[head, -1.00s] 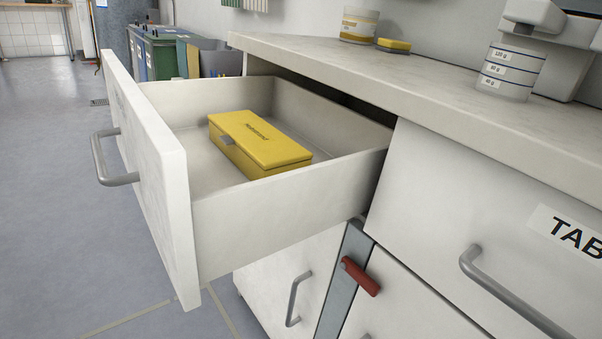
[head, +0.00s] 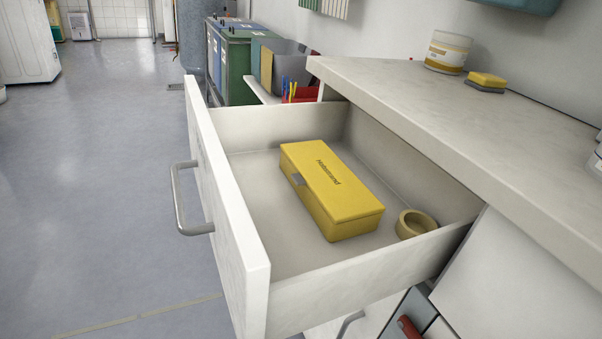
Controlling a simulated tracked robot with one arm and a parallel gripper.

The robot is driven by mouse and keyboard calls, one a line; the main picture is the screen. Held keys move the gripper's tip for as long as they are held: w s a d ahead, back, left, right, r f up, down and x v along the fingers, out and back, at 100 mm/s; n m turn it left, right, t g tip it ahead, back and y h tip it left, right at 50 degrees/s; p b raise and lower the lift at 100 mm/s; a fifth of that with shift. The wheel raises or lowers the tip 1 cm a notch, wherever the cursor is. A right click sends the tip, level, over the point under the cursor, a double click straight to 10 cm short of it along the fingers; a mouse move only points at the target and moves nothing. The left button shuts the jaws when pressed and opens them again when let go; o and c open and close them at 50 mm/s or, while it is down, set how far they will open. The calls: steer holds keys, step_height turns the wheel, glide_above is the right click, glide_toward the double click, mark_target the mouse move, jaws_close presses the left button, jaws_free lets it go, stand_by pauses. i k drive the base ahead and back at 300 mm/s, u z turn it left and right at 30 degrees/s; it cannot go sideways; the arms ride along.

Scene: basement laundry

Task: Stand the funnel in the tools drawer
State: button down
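An open drawer (head: 249,265) is pulled out from under the counter, its front panel and grey bar handle (head: 178,200) facing left. Inside lies a closed yellow box (head: 328,187) with dark lettering on its lid. A small tan ring-shaped thing (head: 416,224) sits in the drawer's near right corner, beside the box. No funnel is recognisable in view. No label shows on this drawer, so I cannot tell whether it is the tools drawer. My gripper is not in view.
The counter top (head: 420,95) holds a white tub with a yellow band (head: 447,52) and a yellow sponge (head: 487,80). Bins (head: 236,62) stand beyond the drawer. A red handle (head: 408,327) shows low at the front. Bare drawer floor lies around the box; the room floor at left is clear.

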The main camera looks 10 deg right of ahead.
mark_target(246, 176)
steer(key=i, duration=1.45)
steer(key=u, duration=0.05)
